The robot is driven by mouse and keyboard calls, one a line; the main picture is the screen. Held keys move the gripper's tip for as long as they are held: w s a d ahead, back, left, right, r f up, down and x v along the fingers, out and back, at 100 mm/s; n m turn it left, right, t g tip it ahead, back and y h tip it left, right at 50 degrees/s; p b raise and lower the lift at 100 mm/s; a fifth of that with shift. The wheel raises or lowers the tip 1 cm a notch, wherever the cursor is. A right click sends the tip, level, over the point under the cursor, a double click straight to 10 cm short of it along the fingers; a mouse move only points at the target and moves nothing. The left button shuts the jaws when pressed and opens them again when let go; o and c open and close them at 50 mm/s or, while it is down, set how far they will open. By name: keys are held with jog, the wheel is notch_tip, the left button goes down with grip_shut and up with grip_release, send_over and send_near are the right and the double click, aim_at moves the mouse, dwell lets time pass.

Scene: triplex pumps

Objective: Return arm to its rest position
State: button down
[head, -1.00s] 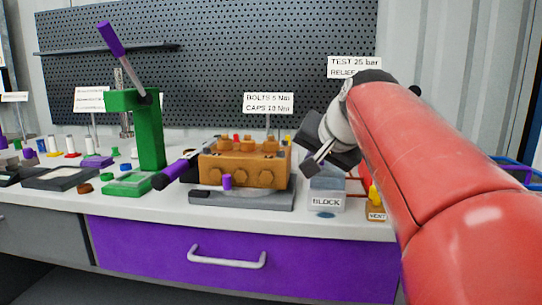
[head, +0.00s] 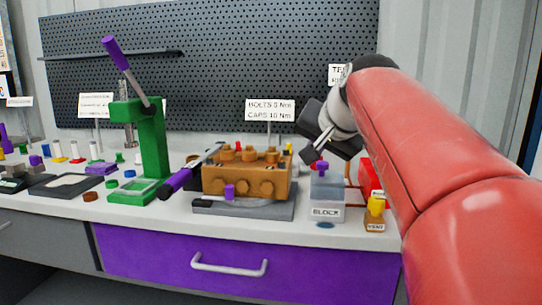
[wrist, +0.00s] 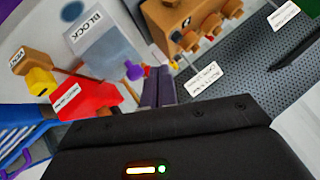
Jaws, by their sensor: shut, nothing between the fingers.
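My gripper (head: 317,146) is at the end of my red arm, which reaches in from the right in the head view. It is above the bench, just right of the brown pump block and above the grey BLOCK station (head: 327,200). Its fingers (wrist: 158,86) are shut with nothing visible between them in the wrist view. The brown pump block (head: 245,176) sits on a grey plate. A purple knob (head: 322,168) on the BLOCK station is close below the fingertips in the head view; I cannot tell the exact gap.
A green press (head: 152,140) with a purple-ended lever stands left of the pump. A purple-handled tool (head: 180,179) leans beside the pump. A yellow-topped VENT valve (head: 375,207) and red box (head: 368,178) stand right. A perforated panel (head: 220,70) rises behind.

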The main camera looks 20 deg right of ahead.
jog(key=s+a+r, duration=0.4)
jog(key=s+r, duration=0.2)
jog(key=s+a+f+n+g, duration=0.1)
jog(key=s+a+f+n, duration=0.2)
jog(key=f, duration=0.8)
jog(key=s+a+f+n+g, duration=0.2)
jog(key=s+a+f+n, duration=0.1)
jog(key=f, duration=0.9)
jog(key=s+a+f+n+g+y, duration=0.1)
jog(key=s+a+f, duration=0.3)
jog(key=f, duration=0.7)
jog(key=shift+s+a+f+n+g, duration=0.4)
jog(key=shift+s+n, duration=0.35)
jog(key=shift+n, duration=0.15)
